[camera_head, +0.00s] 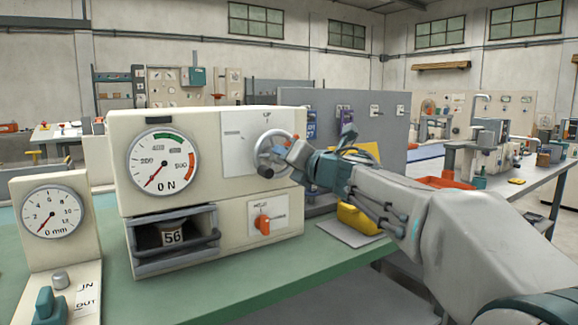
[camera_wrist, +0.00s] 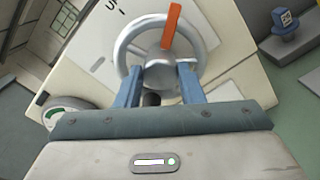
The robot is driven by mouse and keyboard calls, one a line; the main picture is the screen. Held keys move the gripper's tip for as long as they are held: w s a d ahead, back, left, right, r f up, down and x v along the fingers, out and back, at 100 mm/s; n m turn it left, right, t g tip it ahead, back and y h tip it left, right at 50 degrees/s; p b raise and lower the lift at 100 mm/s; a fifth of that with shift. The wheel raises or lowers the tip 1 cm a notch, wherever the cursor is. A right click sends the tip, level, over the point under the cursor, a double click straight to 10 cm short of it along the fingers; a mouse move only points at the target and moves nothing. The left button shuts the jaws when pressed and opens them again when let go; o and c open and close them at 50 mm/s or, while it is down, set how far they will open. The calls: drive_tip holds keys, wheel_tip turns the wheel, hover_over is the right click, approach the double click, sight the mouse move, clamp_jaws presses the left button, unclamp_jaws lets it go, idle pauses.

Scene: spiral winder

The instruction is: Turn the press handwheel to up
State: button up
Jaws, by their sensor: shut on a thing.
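The press handwheel (camera_head: 264,153) is a grey ring with a hub on the upper right of the cream press front (camera_head: 205,120). It also shows in the wrist view (camera_wrist: 128,43), with an orange marker (camera_wrist: 172,24) pointing toward the top of that picture. A panel around it carries the letters "UP" above the wheel. My gripper (camera_head: 290,150) is at the wheel's right side. In the wrist view its two blue fingers (camera_wrist: 160,80) are shut on the handwheel near the hub. The exact contact is partly hidden by the fingers.
The press has a round gauge (camera_head: 161,161) reading near 0 N, an open bay with a part marked 56 (camera_head: 173,233), and an orange switch (camera_head: 262,222). A gauge stand (camera_head: 52,213) is at left. A yellow object (camera_head: 357,219) lies right, below my arm. The green bench (camera_head: 230,285) front is clear.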

drive_tip(key=n+b, duration=0.2)
drive_tip(key=n, duration=0.3)
drive_tip(key=n+b, duration=0.3)
drive_tip(key=n, duration=0.2)
drive_tip(key=shift+s+a+f+n, duration=0.1)
drive_tip(key=shift+a+f+n, duration=0.1)
drive_tip(key=shift+n, duration=0.1)
drive_tip(key=shift+r+n, duration=0.1)
drive_tip(key=shift+n, duration=0.2)
drive_tip(key=o, duration=1)
drive_tip(key=shift+r, duration=0.1)
drive_tip(key=v, duration=1.4)
